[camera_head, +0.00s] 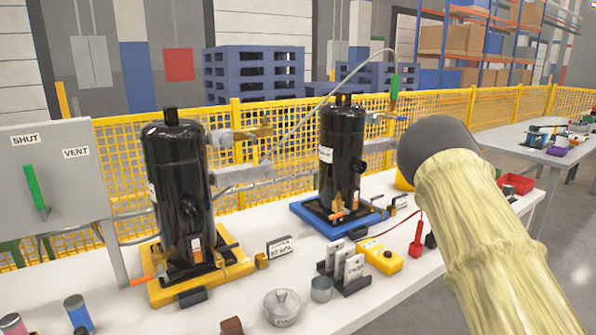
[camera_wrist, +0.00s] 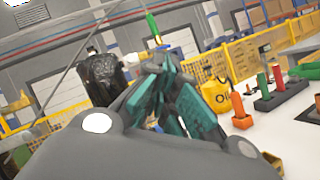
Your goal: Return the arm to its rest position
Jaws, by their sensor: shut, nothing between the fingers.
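My gripper (camera_wrist: 168,62) shows in the wrist view with its teal-padded fingers drawn together and nothing between them. It is raised, with a black compressor (camera_wrist: 104,76) behind it to the left and a yellow oil container (camera_wrist: 217,97) to the right. The fingers look clear of both. In the head view my arm, in a beige sleeve with a dark rounded end, reaches up from the lower right over the bench (camera_head: 405,290). My gripper is not visible in that view.
Two black compressors stand on a yellow pallet (camera_head: 165,292) and a blue pallet (camera_head: 365,224). A grey panel (camera_head: 75,200) with a green lever is at left. A yellow meter (camera_head: 380,256) and small parts crowd the bench front. Yellow mesh fencing (camera_head: 285,140) runs behind.

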